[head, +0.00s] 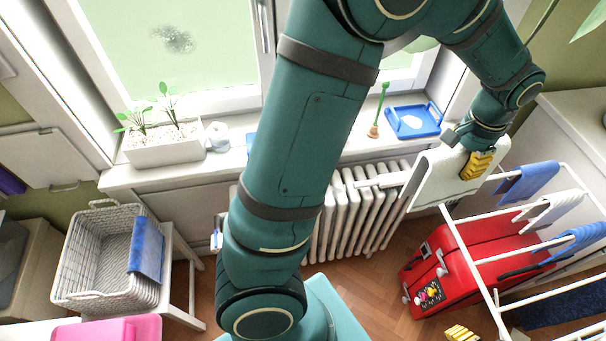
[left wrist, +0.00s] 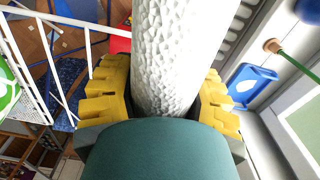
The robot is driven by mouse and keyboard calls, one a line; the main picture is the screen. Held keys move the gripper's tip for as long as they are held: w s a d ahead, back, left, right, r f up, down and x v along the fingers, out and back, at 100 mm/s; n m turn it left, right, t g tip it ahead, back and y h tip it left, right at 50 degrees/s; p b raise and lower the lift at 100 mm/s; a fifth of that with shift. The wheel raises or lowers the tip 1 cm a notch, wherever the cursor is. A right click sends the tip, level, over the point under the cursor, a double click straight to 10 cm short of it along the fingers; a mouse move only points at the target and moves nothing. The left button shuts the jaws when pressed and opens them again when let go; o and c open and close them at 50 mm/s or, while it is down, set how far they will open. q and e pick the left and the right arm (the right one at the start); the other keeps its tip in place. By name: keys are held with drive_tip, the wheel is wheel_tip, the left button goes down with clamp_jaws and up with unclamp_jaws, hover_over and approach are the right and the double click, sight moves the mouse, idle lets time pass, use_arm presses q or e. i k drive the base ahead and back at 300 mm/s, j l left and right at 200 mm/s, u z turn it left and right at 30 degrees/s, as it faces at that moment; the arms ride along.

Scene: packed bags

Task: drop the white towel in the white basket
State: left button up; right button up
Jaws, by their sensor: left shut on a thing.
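In the left wrist view the towel (left wrist: 172,55) runs as a thick white band between the yellow fingers. I cannot tell whether the towel still touches the rack. The white basket (head: 82,262) is woven and stands at the far left, well away from the towel. A blue cloth (head: 146,250) hangs over its right side. A yellow fingertip of my right gripper (head: 461,333) shows at the bottom edge.
The white drying rack (head: 452,230) holds several blue and white cloths. A red suitcase (head: 430,270) stands under it. A radiator (head: 338,215) is below the sill, which bears a planter (head: 163,147) and a blue tray (head: 414,121). A pink item (head: 108,330) lies before the basket.

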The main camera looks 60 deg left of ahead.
sight(124, 271)
drive_tip(key=u, duration=1.4)
